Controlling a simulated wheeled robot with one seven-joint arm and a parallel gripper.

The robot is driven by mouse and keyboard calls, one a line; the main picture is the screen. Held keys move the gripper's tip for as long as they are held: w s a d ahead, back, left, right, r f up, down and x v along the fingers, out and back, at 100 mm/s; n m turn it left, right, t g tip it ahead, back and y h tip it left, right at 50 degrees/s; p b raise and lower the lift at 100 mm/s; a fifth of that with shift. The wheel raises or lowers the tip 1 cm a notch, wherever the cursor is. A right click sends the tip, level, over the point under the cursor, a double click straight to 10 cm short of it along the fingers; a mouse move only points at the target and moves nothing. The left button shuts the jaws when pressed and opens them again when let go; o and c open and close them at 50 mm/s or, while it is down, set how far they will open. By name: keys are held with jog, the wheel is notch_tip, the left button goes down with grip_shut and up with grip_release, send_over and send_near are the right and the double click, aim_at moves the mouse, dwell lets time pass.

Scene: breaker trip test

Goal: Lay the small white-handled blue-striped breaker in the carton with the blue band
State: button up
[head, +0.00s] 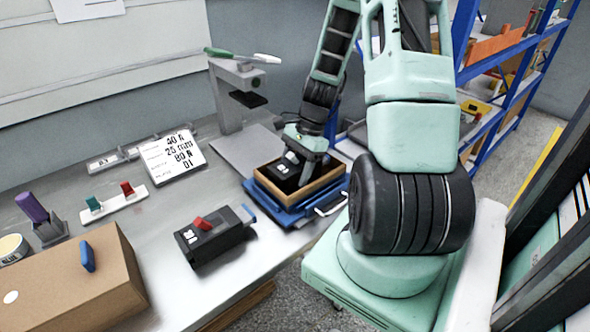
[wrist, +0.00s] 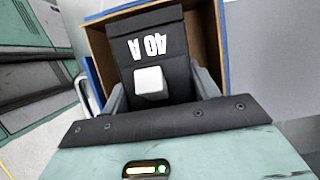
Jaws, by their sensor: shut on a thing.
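A dark breaker with a white handle and "40 A" on its face (wrist: 152,50) is between the fingers of my gripper (wrist: 160,90) in the wrist view. My gripper is shut on it. In the head view my gripper (head: 304,168) reaches down into an open brown carton (head: 318,186) with blue around its outside, and the breaker (head: 287,166) is partly hidden at its left. The carton walls (wrist: 98,45) surround the breaker in the wrist view. No blue stripe shows on the breaker, and I cannot tell whether it touches the carton's floor.
A dark breaker with a red handle (head: 213,238) lies on the bench, left of the carton. A grey stand (head: 232,98) is behind the carton. A printed card (head: 172,156), small switches (head: 113,204) and a closed brown box (head: 85,285) are further left.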

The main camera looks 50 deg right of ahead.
jog(key=shift+f, duration=0.1)
jog(key=o, duration=1.4)
jog(key=shift+c, duration=0.2)
